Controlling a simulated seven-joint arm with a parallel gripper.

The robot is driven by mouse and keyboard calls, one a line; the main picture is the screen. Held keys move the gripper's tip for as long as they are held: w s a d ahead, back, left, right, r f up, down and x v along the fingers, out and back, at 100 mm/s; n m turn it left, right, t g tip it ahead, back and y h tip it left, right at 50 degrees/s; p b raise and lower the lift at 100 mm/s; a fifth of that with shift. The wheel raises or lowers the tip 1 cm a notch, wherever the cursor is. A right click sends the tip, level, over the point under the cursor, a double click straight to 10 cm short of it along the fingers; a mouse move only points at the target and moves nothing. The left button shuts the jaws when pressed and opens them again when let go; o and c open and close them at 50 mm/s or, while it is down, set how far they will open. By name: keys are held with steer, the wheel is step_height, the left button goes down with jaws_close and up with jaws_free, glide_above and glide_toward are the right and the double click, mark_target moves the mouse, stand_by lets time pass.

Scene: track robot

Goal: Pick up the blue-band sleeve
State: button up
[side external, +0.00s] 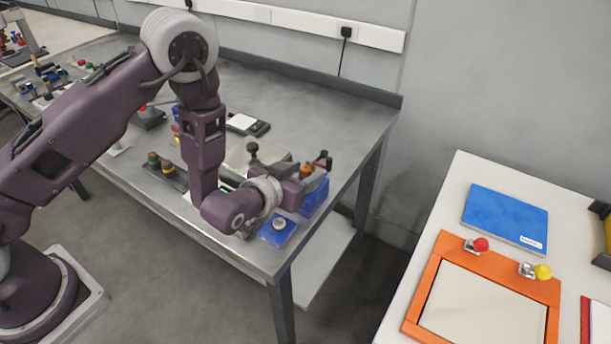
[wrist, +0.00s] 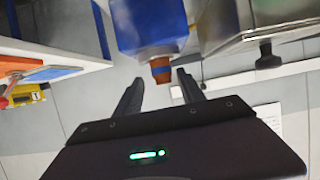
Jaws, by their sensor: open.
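My gripper (wrist: 159,77) is open, its two dark fingers spread apart. In the wrist view, a short orange-brown cylindrical piece (wrist: 161,68) sits between the fingertips, with space on both sides. It projects from a blue block-like holder (wrist: 148,25). The orange-brown piece (side external: 306,171) also shows in the side view, at the blue holder (side external: 315,197) near the table's right end, close to my gripper (side external: 316,166).
A metal box with a black knob (wrist: 267,56) is close beside the gripper. A blue pad with a round metal piece (side external: 279,225) lies at the table's front corner. A dark tray with capped pieces (side external: 165,172) is farther left. A white table (side external: 450,200) stands apart at right.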

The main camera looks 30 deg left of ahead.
mark_target(308, 167)
steer(key=x, duration=0.4)
steer(key=shift+w+a, duration=0.3)
steer(key=shift+w, duration=0.05)
steer(key=shift+c, duration=0.5)
jaws_close()
